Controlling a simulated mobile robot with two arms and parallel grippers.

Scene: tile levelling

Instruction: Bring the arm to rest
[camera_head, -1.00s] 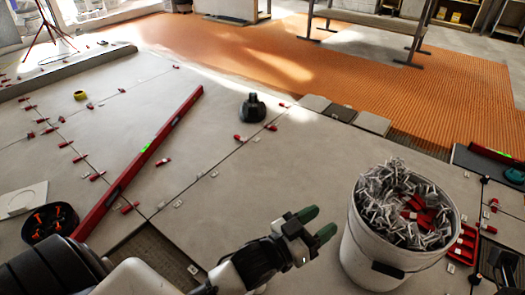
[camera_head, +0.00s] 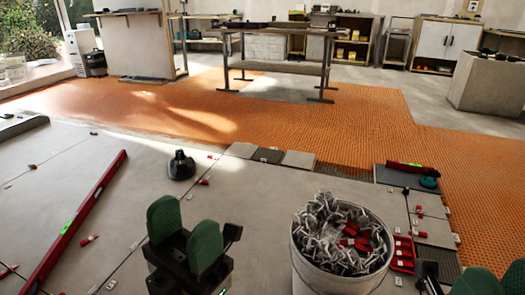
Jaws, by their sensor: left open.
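My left gripper (camera_head: 186,233) is raised near the bottom of the view, left of the bucket. Its two green fingers stand apart, pointing up, with nothing between them. It appears above the tiled floor and touches nothing that I can see. My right gripper (camera_head: 499,283) shows only as green finger pads cut off at the bottom right corner. Whether it is open is unclear.
A white bucket (camera_head: 310,277) full of grey clips stands right of my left gripper. A red spirit level (camera_head: 72,224) lies on the tiles at left. A black suction cup (camera_head: 181,166) stands beyond the gripper. A red tray (camera_head: 403,254) is right of the bucket.

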